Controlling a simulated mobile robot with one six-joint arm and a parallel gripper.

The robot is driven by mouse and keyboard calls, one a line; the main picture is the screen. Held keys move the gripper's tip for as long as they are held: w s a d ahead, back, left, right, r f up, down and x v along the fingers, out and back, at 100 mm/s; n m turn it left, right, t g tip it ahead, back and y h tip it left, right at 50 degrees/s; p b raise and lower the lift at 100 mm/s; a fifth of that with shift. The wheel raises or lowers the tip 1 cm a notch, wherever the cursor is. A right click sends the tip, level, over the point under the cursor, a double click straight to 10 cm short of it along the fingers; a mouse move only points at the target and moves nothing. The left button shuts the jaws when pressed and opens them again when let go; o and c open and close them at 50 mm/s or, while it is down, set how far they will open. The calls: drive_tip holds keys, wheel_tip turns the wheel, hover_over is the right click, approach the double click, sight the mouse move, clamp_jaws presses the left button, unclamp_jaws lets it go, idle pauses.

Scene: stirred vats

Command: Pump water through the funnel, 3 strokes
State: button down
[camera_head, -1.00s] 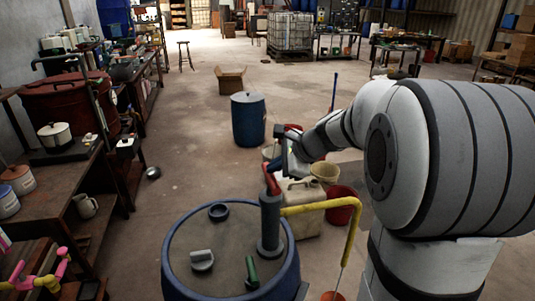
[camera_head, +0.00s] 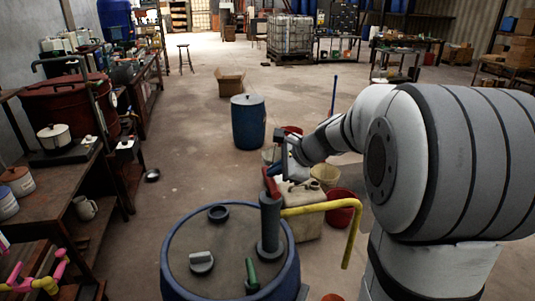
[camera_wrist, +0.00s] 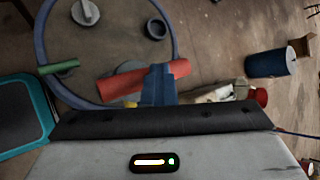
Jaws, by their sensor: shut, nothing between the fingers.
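The pump stands on the lid of a blue-rimmed drum (camera_head: 166,262), with a grey column (camera_head: 269,225), a red handle (camera_head: 272,184) and a yellow bent spout (camera_head: 325,207). The spout's end hangs beyond the drum's right side. Below it the top of an orange-red thing (camera_head: 333,297) shows at the bottom edge; I cannot tell if it is the funnel. My gripper (camera_head: 276,169) is shut with nothing held, close above the handle. In the wrist view its blue fingers (camera_wrist: 158,84) overlap the red handle (camera_wrist: 118,84); contact is unclear. No stream shows at the spout.
A cream canister (camera_head: 298,205), a beige bucket (camera_head: 325,175) and a red bucket (camera_head: 343,206) stand behind the spout. A blue barrel (camera_head: 248,122) stands farther back. A cluttered bench (camera_head: 50,185) runs along the left. Open floor lies between.

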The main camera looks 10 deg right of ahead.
wheel_tip(320, 180, up, 8)
drive_tip(key=p, duration=0.6)
drive_tip(key=shift+f, duration=0.15)
idle(0.4)
wheel_tip(320, 180, up, 6)
drive_tip(key=p, duration=0.5)
idle(2.5)
